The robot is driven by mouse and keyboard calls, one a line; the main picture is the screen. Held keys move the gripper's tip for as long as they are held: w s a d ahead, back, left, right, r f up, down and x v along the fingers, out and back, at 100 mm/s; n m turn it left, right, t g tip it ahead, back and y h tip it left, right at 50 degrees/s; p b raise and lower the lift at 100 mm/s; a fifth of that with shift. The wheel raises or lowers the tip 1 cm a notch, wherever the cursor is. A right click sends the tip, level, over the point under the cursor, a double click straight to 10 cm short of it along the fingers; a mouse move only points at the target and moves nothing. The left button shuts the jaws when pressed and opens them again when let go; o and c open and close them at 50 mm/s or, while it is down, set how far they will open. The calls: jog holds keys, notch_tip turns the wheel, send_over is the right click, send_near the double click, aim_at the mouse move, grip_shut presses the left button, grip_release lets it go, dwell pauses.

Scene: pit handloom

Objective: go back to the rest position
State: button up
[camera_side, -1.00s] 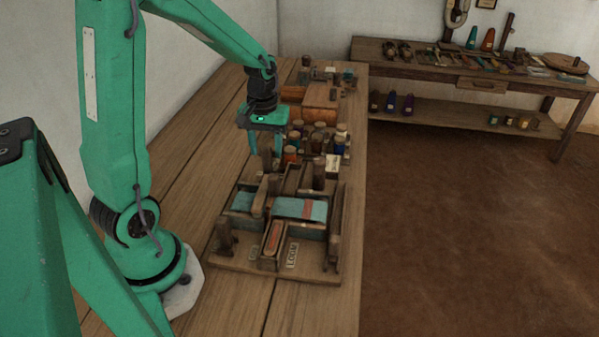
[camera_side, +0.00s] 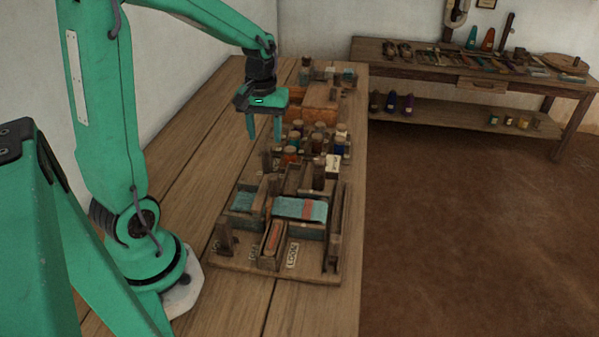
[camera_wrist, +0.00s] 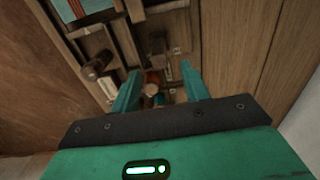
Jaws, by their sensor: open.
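My gripper (camera_side: 264,126) is open and empty in the side view, with its fingers pointing down. It hangs above the bench, behind the small loom and left of the group of spools. In the wrist view my gripper (camera_wrist: 160,92) shows its two teal fingers apart, with nothing held between them. The small loom (camera_side: 285,264) stands on the bench with a teal and red cloth (camera_side: 300,209) on it. Part of the cloth also shows at the top left of the wrist view (camera_wrist: 90,6).
Several spools (camera_side: 318,140) stand close to the right of my gripper. An orange-brown box (camera_side: 318,98) lies behind them. The bench (camera_side: 190,150) is bare on its left side, near the wall. A second table (camera_side: 480,68) with tools stands apart at the back right.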

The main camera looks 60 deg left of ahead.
jog(key=shift+d+r, duration=0.1)
jog(key=s+d+r+m+t, duration=0.5)
jog(key=s+d+r+m, duration=0.4)
jog(key=s+d, duration=0.2)
jog(key=shift+s+d+r+t, duration=0.15)
jog(key=shift+d+r+t, duration=0.2)
jog(key=shift+d, duration=0.7)
dwell(1.7)
